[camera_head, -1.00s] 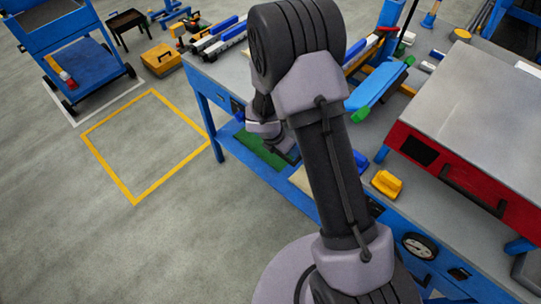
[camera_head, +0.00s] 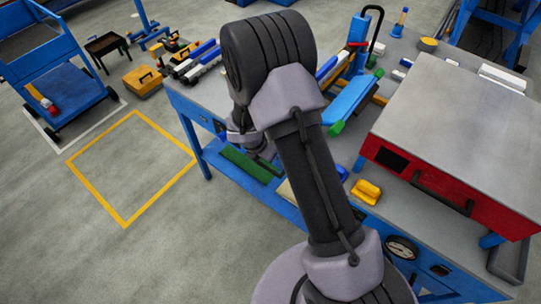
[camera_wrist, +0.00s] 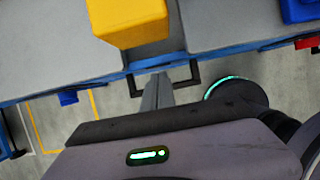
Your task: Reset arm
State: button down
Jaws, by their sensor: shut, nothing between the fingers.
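My arm stands upright in the middle of the head view, bent at a large dark elbow. My gripper (camera_head: 268,161) hangs below the elbow, mostly hidden behind my own arm, over the near edge of the blue-framed workbench (camera_head: 212,108). It appears shut, with nothing seen in it. In the wrist view, my grey wrist housing with a green light fills the bottom. A yellow block (camera_wrist: 128,22) on the bench top shows above; a yellow block (camera_head: 366,192) also sits right of my arm in the head view.
A red case with a grey lid (camera_head: 465,130) takes up the bench's right side. A blue fixture (camera_head: 350,95) stands behind my arm. A blue cart (camera_head: 55,75), a yellow toolbox (camera_head: 142,80) and a yellow floor outline (camera_head: 125,222) are at left. The floor at lower left is clear.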

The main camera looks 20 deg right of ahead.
jog(key=s+r+m+b, duration=0.1)
jog(key=s+r+m, duration=0.2)
jog(key=r+m, duration=0.3)
jog(key=s+r+m+t+b, duration=0.1)
jog(key=s+r+m, duration=0.25)
jog(key=r, duration=0.55)
jog(key=s+r+m+b, duration=0.1)
jog(key=s+r+m, duration=0.1)
jog(key=r+m, duration=0.4)
jog(key=s+a+r+m+t+y+b, duration=0.1)
jog(key=s+a+r+m+y+b, duration=0.1)
jog(key=s+m, duration=0.5)
jog(key=s+a+r+m+t+y+b, duration=0.1)
jog(key=s+a+r+m+y, duration=0.2)
jog(key=s, duration=0.6)
notch_tip(320, 180, up, 3)
jog(key=a+m, duration=0.1)
jog(key=m, duration=0.2)
jog(key=shift+s+a+f+m+y+b, duration=0.2)
jog(key=shift+s+a+m+y+b, duration=0.1)
jog(key=shift+m+b, duration=0.05)
